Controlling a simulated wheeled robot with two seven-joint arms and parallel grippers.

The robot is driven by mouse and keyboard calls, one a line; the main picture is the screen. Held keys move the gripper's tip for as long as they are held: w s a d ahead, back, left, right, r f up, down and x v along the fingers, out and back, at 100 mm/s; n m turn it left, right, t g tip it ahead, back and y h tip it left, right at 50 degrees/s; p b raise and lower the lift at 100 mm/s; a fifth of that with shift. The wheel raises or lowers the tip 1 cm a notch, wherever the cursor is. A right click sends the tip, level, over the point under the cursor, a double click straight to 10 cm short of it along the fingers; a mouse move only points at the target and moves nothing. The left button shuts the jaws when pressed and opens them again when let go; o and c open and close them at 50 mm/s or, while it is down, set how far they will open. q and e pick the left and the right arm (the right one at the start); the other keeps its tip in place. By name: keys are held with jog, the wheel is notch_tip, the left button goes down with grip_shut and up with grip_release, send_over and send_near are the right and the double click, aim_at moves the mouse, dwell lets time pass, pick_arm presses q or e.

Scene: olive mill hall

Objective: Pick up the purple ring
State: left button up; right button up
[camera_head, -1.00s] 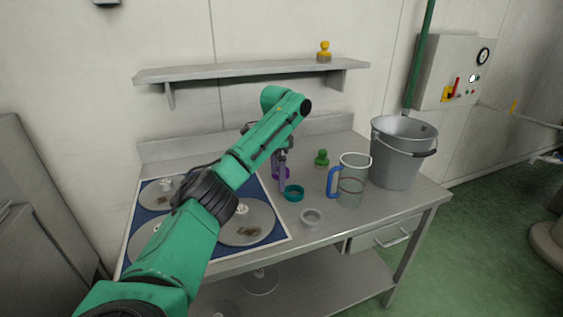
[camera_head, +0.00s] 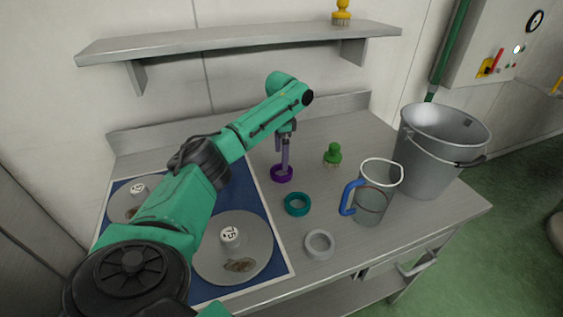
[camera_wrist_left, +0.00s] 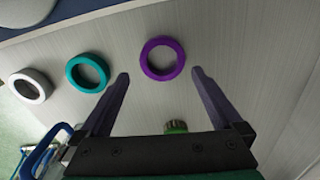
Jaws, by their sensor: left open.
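The purple ring (camera_head: 273,176) lies flat on the metal table, just right of the blue mat. In the left wrist view the purple ring (camera_wrist_left: 146,60) shows whole, around the space between and just beyond the fingertips. My left gripper (camera_head: 284,167) points down at the ring, with its fingers close to it. In the left wrist view the left gripper (camera_wrist_left: 160,73) is open, one finger on each side of the ring's near part, with nothing held. Whether the fingertips touch the ring or table I cannot tell. My right gripper is out of view.
A teal ring (camera_head: 297,213) and a grey-white ring (camera_head: 320,255) lie nearer on the table (camera_head: 345,125). A green brush (camera_head: 332,157), a clear jug (camera_head: 375,208) with a blue handle and a metal bucket (camera_head: 425,160) stand rightward. A blue mat (camera_head: 262,235) with discs lies left. A shelf (camera_head: 240,38) hangs behind.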

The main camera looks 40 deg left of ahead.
pick_arm(q)
notch_tip(320, 180, down, 6)
jog(key=shift+w+a+r+p, duration=0.1)
jog(key=shift+w+p, duration=0.05)
jog(key=shift+p, duration=0.6)
jog(key=shift+f, duration=0.5)
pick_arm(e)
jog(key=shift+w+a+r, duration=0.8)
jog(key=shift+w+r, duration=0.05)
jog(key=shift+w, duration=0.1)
pick_arm(q)
jog(key=c, duration=1.2)
jog(key=shift+o, duration=0.2)
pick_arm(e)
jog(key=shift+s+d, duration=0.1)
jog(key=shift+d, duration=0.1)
pick_arm(q)
jog(key=shift+w+r, duration=0.1)
jog(key=shift+r, duration=0.4)
notch_tip(320, 180, up, 19)
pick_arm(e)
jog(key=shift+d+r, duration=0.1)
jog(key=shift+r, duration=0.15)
